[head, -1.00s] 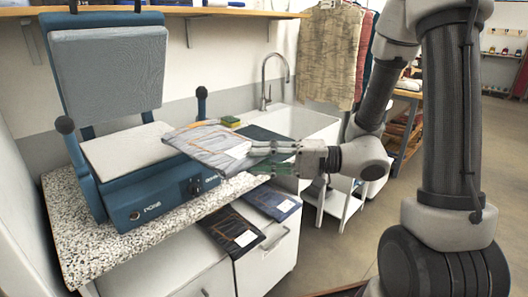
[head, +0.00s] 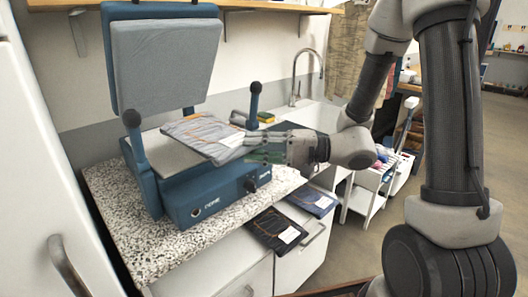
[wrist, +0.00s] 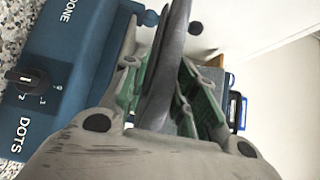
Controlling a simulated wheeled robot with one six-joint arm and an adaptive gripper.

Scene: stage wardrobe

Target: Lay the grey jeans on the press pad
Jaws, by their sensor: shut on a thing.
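The grey jeans (head: 203,132) are folded flat, with orange stitching and a pale label. My gripper (head: 262,146) is shut on their right end and holds them roughly level over the right part of the press pad (head: 162,152). The pad is the light grey lower surface of the blue press (head: 215,199), and its left part shows bare. I cannot tell whether the jeans touch it. In the wrist view the jeans (wrist: 168,62) stand edge-on between the green fingers, beside the press body (wrist: 70,62).
The padded upper plate (head: 165,62) is raised. Handles with dark knobs rise at the left (head: 132,119) and right (head: 256,90). A sink with a tap (head: 297,92) is behind my gripper.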

